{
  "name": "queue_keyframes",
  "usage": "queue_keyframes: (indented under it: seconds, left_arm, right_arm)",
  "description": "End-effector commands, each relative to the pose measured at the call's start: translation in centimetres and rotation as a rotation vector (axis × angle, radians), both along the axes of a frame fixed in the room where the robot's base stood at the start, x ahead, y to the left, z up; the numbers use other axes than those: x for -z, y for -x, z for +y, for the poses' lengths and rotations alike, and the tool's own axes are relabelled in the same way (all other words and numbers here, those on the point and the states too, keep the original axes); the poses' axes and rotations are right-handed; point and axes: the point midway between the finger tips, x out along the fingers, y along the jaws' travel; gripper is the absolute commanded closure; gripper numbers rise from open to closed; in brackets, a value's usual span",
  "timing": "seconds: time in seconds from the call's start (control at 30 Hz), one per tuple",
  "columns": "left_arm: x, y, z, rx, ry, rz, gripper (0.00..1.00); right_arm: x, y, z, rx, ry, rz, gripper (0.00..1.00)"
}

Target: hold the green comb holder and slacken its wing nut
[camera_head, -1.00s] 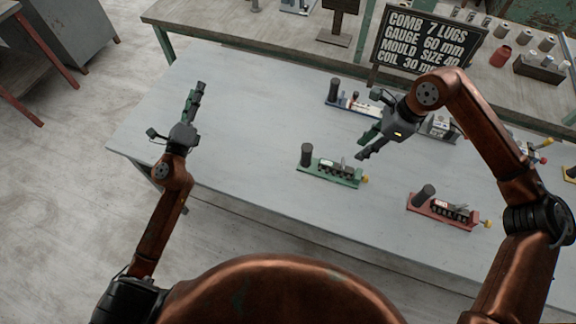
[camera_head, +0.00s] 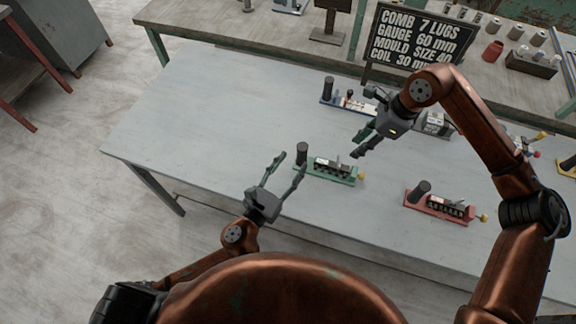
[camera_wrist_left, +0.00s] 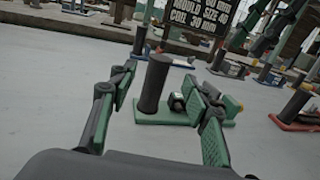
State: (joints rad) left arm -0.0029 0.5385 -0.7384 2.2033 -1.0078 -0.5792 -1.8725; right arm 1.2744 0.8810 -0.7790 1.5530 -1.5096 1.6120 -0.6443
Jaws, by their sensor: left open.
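The green comb holder (camera_head: 325,172) lies on the grey table with its dark upright post (camera_head: 302,153) at its left end. A yellow knob, seemingly the wing nut (camera_head: 362,177), is at its right end. My left gripper (camera_head: 291,165) is open, its fingers pointing at the post end. In the left wrist view the dark post (camera_wrist_left: 153,85) stands beyond and between the open fingers, with no visible grip. The right finger there hides part of the green base (camera_wrist_left: 160,118). My right gripper (camera_head: 355,146) is open and empty above the table, behind the holder's right half.
A red holder (camera_head: 438,207) lies to the right, nearer the front edge. A blue holder (camera_head: 345,103) lies behind the green one. A black sign (camera_head: 415,38) stands at the back. The table's left part is clear.

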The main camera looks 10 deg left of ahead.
Motion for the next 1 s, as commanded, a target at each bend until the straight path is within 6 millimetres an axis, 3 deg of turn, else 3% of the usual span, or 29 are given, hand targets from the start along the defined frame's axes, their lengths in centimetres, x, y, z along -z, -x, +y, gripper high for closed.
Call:
queue_keyframes:
  seconds: [0.43, 0.83, 1.0]
  left_arm:
    - [-0.1, -5.8, -1.9, -0.001, 0.001, -0.003, 0.56]
    - [-0.1, -6.5, -2.2, -0.001, 0.003, -0.001, 0.56]
    - [-0.1, -6.5, -2.2, -0.001, 0.003, -0.001, 0.68]
  right_arm:
    - [0.0, 0.0, 0.0, 0.000, 0.000, 0.000, 0.71]
    - [0.0, 0.0, 0.0, 0.000, 0.000, 0.000, 0.71]
    - [0.0, 0.0, 0.0, 0.000, 0.000, 0.000, 0.71]
